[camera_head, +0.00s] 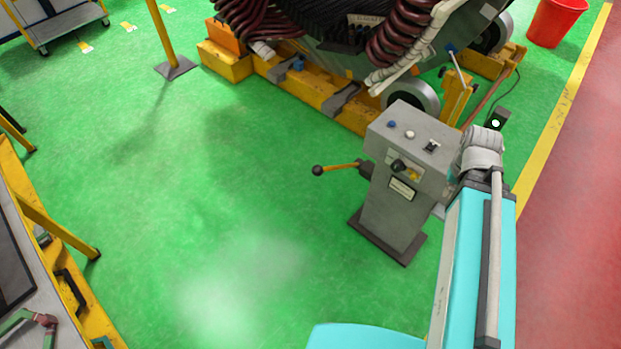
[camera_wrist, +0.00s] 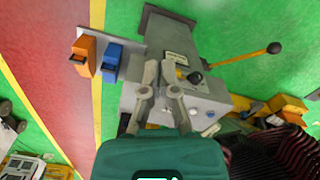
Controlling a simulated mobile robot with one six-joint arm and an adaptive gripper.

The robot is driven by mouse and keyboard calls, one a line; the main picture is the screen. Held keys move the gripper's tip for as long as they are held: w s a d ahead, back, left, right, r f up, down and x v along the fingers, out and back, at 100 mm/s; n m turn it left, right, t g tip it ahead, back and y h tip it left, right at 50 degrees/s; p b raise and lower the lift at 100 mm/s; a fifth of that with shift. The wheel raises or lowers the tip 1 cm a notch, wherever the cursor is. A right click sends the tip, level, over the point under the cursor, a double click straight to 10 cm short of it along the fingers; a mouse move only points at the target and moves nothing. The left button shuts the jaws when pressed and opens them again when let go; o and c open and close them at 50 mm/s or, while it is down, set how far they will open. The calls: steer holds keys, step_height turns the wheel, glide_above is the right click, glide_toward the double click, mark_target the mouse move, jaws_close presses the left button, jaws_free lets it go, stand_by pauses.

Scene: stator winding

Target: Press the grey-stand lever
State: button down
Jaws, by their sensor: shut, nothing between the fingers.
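The grey stand (camera_head: 402,195) stands on the green floor, with buttons and knobs on its sloped top. Its lever (camera_head: 340,169) has a yellow rod and a black ball at the end, and sticks out level to the left. In the wrist view the grey stand (camera_wrist: 168,38) appears upside down, and the lever (camera_wrist: 245,54) points right to its black ball. My gripper (camera_wrist: 160,72) is shut and empty, over the stand's panel in the wrist view and apart from the lever. The head view does not clearly show the fingers.
A stator with dark red coils (camera_head: 405,25) sits behind the stand on a yellow frame (camera_head: 320,92). A yellow post (camera_head: 162,35) stands to the left. An orange box (camera_wrist: 84,55) and a blue box (camera_wrist: 112,62) are on the stand's side. Floor left of the lever is clear.

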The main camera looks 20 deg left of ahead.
steer(key=shift+f, duration=0.1)
steer(key=w+a+f+n+t+h+b, duration=0.25)
steer(key=a+f+n+b, duration=0.25)
steer(key=a+f+b, duration=0.4)
steer(key=w+a+f+n+t+h+b, duration=0.15)
steer(key=w+a+f+n+b, duration=0.3)
steer(key=f+b, duration=0.55)
steer(key=w+a+f+n+t+h+b, duration=0.1)
steer(key=w+a+f+n+h+b, duration=0.2)
steer(key=a+f+n+b, duration=0.65)
steer(key=s+a+f+n+t+b, duration=0.1)
steer(key=a+f+n+t+b, duration=0.2)
steer(key=a+b, duration=0.6)
steer(key=s+a+f+n+t+b, duration=0.2)
steer(key=a+f+n+t+b, duration=0.1)
steer(key=a+b, duration=0.6)
steer(key=s+a+f+n+t+h+b, duration=0.1)
steer(key=s+a+f+n+t+b, duration=0.1)
steer(key=a+b, duration=0.7)
step_height(320, 180, down, 3)
steer(key=shift+a+r+n+t, duration=0.1)
steer(key=shift+a+n+t, duration=0.6)
steer(key=shift+a+n, duration=0.15)
